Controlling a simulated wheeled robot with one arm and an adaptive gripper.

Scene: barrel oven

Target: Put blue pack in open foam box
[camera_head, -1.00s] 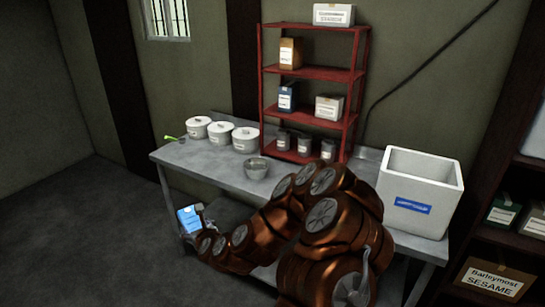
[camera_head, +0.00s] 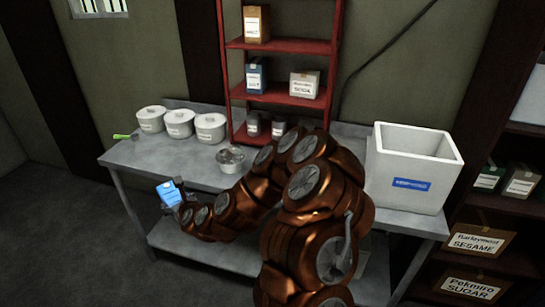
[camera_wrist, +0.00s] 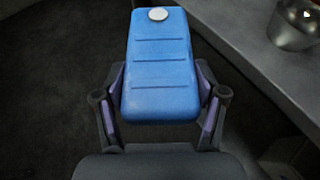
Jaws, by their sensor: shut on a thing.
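The blue pack (camera_head: 169,193) is a blue block with a round white cap, seen close up in the wrist view (camera_wrist: 160,70). My gripper (camera_wrist: 162,105) is shut on it, with a finger against each side. In the head view my gripper (camera_head: 181,200) holds the pack off the table's left front edge, over the floor side. The open foam box (camera_head: 410,193) is white, with a blue label on its front. It stands upright at the right end of the table, far to the right of the pack. Its top is open; its floor is hidden.
The steel table (camera_head: 150,162) holds three white lidded pots (camera_head: 180,124) and a metal bowl (camera_head: 230,158). A red shelf (camera_head: 283,95) with packages stands at the back. A dark rack (camera_head: 490,215) with boxes is at the right. My arm crosses in front of the table.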

